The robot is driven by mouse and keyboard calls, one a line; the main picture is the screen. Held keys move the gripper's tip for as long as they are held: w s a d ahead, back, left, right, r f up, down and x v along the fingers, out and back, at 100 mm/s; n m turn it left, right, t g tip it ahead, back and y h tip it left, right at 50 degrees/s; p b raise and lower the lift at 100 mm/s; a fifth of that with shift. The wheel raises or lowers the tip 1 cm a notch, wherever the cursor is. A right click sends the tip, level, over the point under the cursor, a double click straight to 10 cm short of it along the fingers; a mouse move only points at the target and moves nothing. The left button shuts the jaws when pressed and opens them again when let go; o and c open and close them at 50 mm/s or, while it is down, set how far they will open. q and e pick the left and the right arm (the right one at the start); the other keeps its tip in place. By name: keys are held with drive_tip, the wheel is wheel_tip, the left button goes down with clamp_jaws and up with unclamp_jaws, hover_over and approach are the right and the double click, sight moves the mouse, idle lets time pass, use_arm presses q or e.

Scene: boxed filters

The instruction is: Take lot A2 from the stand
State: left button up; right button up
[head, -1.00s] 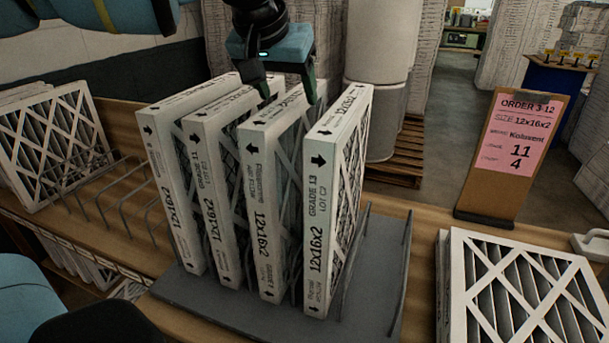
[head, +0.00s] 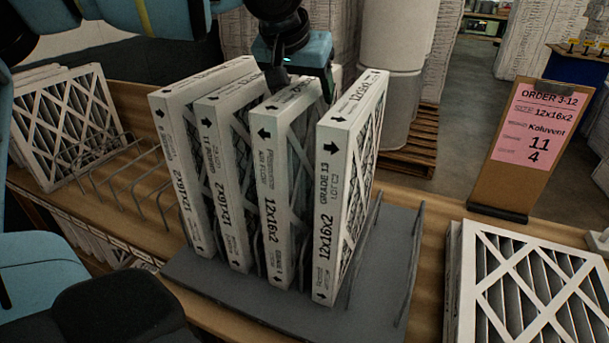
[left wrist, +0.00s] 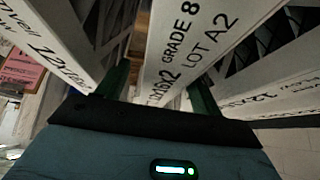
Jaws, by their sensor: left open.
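The lot A2 filter (head: 283,190) stands upright in the grey stand (head: 385,300), second from the right in a row of white-edged filters. Its top edge reads GRADE 8, LOT A2 in the left wrist view (left wrist: 185,50). My left gripper (head: 300,84) is above it, pointing down and open, with one finger on each side of its top edge. The fingers also flank it in the left wrist view (left wrist: 160,88). Whether they touch it I cannot tell. The right neighbour (head: 338,190) reads GRADE 13, LOT C2. My right gripper is not in view.
Other filters stand close on the left (head: 182,180), with narrow gaps. A wire rack (head: 140,185) and more filters (head: 70,125) are further left. A pink order sheet (head: 540,125) on a clipboard stands at right, behind a flat filter stack (head: 530,290).

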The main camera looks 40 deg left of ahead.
use_arm(q)
drive_tip(key=x, duration=0.3)
drive_tip(key=shift+w+a+f, duration=0.1)
drive_tip(key=shift+a, duration=0.1)
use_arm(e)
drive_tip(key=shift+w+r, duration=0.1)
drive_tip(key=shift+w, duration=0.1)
use_arm(q)
clamp_jaws()
